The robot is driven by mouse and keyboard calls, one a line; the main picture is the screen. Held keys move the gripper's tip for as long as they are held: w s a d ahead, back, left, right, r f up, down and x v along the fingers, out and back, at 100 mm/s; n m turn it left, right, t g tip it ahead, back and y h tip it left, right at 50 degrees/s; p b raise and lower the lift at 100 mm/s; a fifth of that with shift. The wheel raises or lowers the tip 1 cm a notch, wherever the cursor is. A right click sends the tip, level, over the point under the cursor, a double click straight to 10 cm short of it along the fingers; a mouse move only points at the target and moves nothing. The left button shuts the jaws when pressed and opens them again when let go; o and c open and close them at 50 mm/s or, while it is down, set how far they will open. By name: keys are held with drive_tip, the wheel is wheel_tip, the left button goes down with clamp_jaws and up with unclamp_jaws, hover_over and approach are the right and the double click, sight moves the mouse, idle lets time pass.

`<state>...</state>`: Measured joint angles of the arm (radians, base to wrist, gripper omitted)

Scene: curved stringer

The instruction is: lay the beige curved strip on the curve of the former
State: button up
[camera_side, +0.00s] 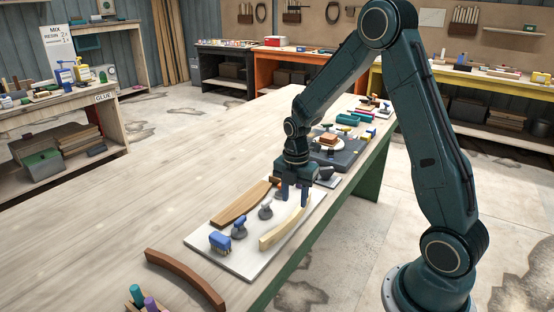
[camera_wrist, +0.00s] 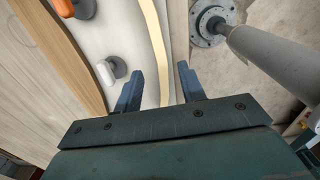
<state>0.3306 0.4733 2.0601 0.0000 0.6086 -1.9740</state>
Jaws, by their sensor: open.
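The beige curved strip (camera_side: 283,227) lies along the right side of a white board (camera_side: 252,258). In the wrist view the strip (camera_wrist: 155,45) runs between the finger tips. A brown curved wooden block (camera_side: 240,205), seemingly the former, lies on the board's left side; its edge shows at the left of the wrist view (camera_wrist: 62,50). My gripper (camera_side: 294,201) is open, pointing down over the far end of the strip, with its fingers either side of it (camera_wrist: 158,75). I cannot tell whether they touch it.
Knob-topped clamps stand between strip and block, with blue (camera_side: 239,225), white (camera_side: 265,208) and orange (camera_wrist: 66,8) tops. A blue brush-like item (camera_side: 220,242) is at the near corner. A dark brown curved piece (camera_side: 187,278) lies nearer. The table's left is clear.

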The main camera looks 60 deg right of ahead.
sight(295, 213)
drive_tip(key=shift+f, duration=0.15)
drive_tip(key=shift+s+f, duration=0.1)
drive_tip(key=shift+f, duration=2.35)
clamp_jaws()
